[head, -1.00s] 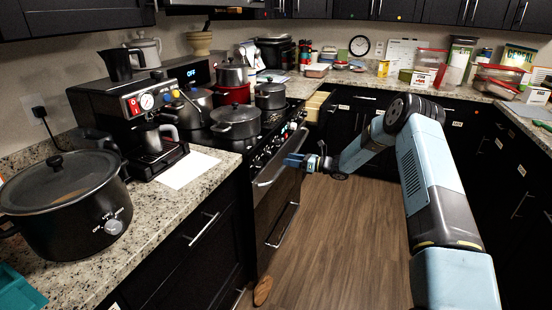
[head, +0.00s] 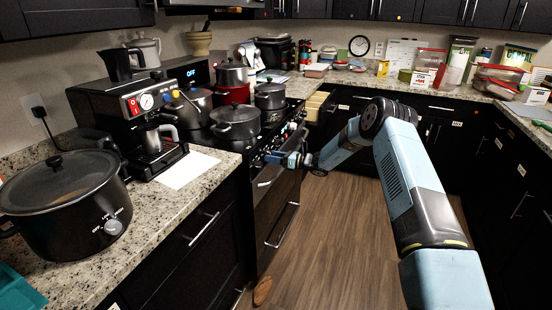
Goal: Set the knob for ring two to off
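The black stove (head: 262,215) stands left of centre, with a row of knobs (head: 257,160) along its front panel. Labels and knob settings are too small to read, so I cannot tell which knob is for ring two. My gripper (head: 272,158) is at the front panel, close to the knobs above the oven handle. It hides part of the panel. Whether its fingers touch a knob, or are open or shut, is too small to tell.
Several pots crowd the stove top, including a dark lidded pot (head: 236,122) near the front and a red pot (head: 233,94) behind. The oven handle (head: 270,178) juts out below my gripper. An open drawer (head: 317,103) is beyond the stove.

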